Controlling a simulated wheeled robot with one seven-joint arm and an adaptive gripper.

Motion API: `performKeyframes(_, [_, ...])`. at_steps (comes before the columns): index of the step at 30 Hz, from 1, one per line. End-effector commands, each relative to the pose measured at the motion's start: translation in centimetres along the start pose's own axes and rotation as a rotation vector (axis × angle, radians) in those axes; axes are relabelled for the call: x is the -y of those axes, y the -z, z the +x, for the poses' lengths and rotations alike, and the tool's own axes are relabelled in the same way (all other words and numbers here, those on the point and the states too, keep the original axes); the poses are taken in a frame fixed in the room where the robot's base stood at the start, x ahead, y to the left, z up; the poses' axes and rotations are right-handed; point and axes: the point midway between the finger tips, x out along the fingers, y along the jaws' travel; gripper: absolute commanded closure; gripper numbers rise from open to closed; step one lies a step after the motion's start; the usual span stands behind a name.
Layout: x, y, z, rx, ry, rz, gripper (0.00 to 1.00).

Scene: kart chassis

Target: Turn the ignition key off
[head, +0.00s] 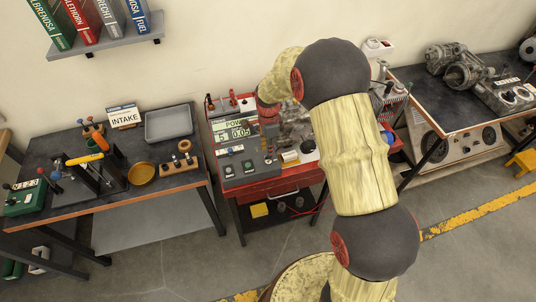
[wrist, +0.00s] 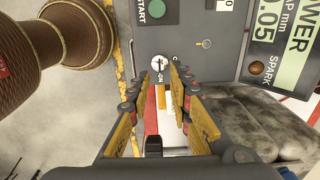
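In the head view, my gripper (head: 269,140) points down at the panel on the red cart (head: 262,190), and the switch cannot be made out there.
A power display (head: 235,130) stands behind. Workbenches with tools (head: 70,218) and engine parts (head: 458,70) flank the cart.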

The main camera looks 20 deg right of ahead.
Motion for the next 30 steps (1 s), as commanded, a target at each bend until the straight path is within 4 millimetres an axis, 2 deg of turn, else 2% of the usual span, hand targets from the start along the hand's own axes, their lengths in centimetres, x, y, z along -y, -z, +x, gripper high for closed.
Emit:
performKeyframes(3, [-0.1, 0.0, 1.9, 0.0, -0.003, -0.001, 0.79])
performKeyframes(7, [0.0, 0.0, 3.3, 0.0, -0.001, -0.001, 0.79])
performKeyframes(19, [0.0, 0.0, 4.0, 0.0, 0.001, -0.002, 0.79])
performKeyframes(30, [0.0, 0.0, 4.0, 0.0, 0.0, -0.002, 1.0])
